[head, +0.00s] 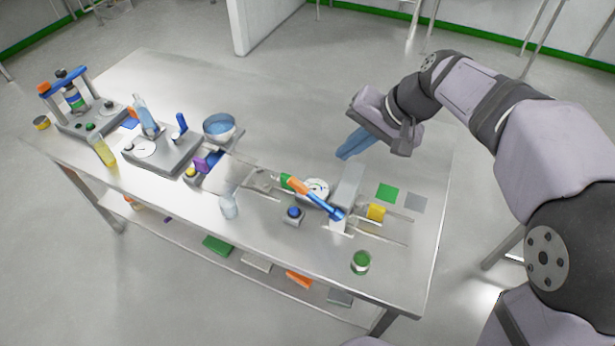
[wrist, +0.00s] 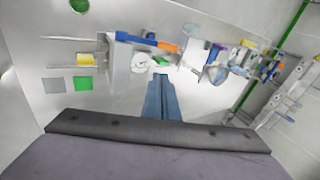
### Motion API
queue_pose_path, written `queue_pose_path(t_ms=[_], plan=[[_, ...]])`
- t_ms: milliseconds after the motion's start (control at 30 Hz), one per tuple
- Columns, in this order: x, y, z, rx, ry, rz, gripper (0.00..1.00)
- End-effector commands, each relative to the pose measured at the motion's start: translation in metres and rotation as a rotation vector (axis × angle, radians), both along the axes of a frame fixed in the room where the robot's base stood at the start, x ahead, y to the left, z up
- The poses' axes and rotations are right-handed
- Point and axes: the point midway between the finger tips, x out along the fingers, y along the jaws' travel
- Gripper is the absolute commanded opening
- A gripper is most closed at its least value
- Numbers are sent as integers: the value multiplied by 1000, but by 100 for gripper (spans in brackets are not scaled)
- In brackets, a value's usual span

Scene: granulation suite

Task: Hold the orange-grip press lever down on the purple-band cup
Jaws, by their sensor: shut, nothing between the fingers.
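A press lever with an orange grip (head: 298,186) and a blue bar (head: 324,206) lies across the middle right of the bench, near a grey block. The orange grip also shows in the wrist view (wrist: 166,47). A purple piece (head: 201,165) sits by the clear bowl; I cannot tell whether it is a cup's band. No purple-band cup is clearly visible under the lever. My gripper (head: 343,156) is shut and empty, above the back right of the bench, apart from the lever. Its blue fingers show in the wrist view (wrist: 160,78).
A round white dial (head: 317,187), a blue button box (head: 293,214) and a yellow piece (head: 376,212) are close by. A clear bowl (head: 219,128) and a bottle stand stand left. The back of the bench is clear.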

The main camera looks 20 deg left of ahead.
Motion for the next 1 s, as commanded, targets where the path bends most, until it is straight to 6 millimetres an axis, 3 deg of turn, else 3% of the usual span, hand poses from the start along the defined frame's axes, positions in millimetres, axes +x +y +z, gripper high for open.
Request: queue_pose_path(t_ms=[200, 667, 1000], plan=[[-19, 8, 6, 35, 102, -20, 0], [-19, 8, 3, 34, 106, -26, 0], [-20, 27, -26, 32, 110, -25, 0]])
